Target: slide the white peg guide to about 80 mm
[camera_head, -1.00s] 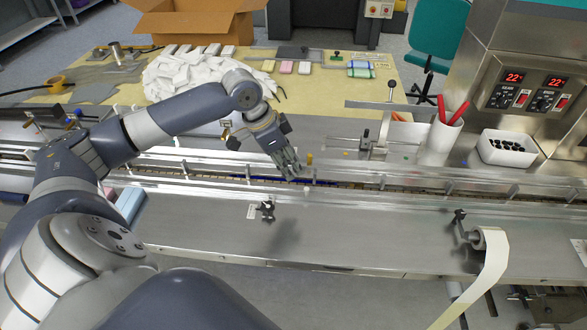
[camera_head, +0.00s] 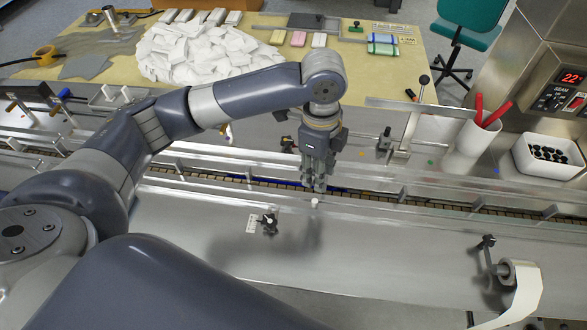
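The small white peg (camera_head: 314,203) stands upright on the near guide rail (camera_head: 400,222), on the front side of the conveyor channel. My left gripper (camera_head: 316,187) comes from the left, points down and is just behind and above the white peg. Its fingertips look close together, but their gap is unclear, and I cannot tell whether they touch the peg. A small white scale plate (camera_head: 250,224) lies on the steel deck to the left of the peg, beside a black clamp knob (camera_head: 269,222). The scale marks are too small to read. My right gripper is not in view.
A far guide rail (camera_head: 215,153) and a bracket with an upright black-knobbed lever (camera_head: 423,80) stand behind the channel. A white cup with red pens (camera_head: 474,143) and a white bin (camera_head: 549,154) are at right. The front deck is mostly clear.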

